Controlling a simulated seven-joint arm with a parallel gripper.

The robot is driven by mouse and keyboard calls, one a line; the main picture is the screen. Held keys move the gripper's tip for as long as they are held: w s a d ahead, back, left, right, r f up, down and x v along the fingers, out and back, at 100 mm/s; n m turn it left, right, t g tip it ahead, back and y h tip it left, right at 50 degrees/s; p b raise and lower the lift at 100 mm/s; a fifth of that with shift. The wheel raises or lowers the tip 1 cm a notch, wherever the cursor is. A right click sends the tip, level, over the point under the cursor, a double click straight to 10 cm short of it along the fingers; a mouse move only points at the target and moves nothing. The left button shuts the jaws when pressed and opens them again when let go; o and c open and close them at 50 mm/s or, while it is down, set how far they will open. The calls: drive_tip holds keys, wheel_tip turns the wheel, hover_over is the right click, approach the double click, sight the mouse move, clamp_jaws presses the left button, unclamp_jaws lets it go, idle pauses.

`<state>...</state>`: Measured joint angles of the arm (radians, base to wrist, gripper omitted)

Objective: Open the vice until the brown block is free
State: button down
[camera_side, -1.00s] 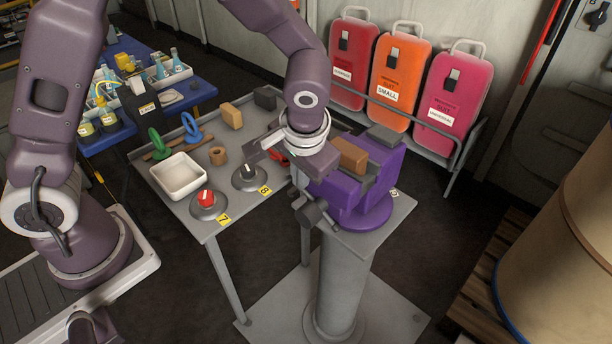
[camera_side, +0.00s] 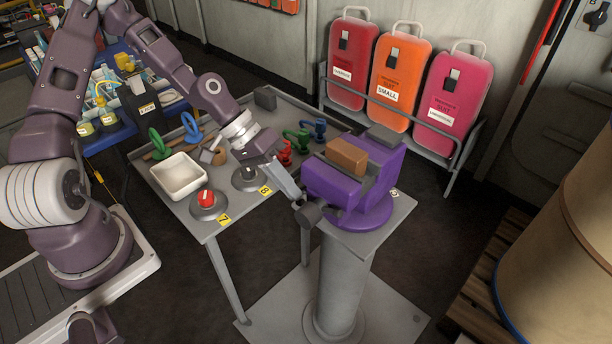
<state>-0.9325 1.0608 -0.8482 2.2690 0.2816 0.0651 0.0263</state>
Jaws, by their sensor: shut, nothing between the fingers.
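The purple vice (camera_side: 334,191) stands on a grey pedestal. The brown block (camera_side: 347,154) sits at its top between the jaws, and no gap beside it is clear from here. The vice's dark grey handle (camera_side: 311,214) is at its front left, low down. My gripper (camera_side: 296,197) is shut and empty. Its fingers slant down to the right, with the tips close to the handle's upper end. I cannot tell whether they touch it.
The grey table to the left holds a white tray (camera_side: 178,178), a red knob (camera_side: 206,198), a black knob (camera_side: 246,176) and red, green and blue valves (camera_side: 286,156). Three suit cases (camera_side: 399,82) stand in a rack behind. The floor in front is clear.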

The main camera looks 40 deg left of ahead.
drive_tip(key=shift+d+f, duration=0.3)
drive_tip(key=shift+f, duration=0.6)
drive_tip(key=shift+d+f, duration=0.35)
drive_tip(key=shift+f, duration=0.6)
drive_tip(key=shift+d+f, duration=0.3)
drive_tip(key=shift+f, duration=0.6)
drive_tip(key=shift+a+r, duration=0.1)
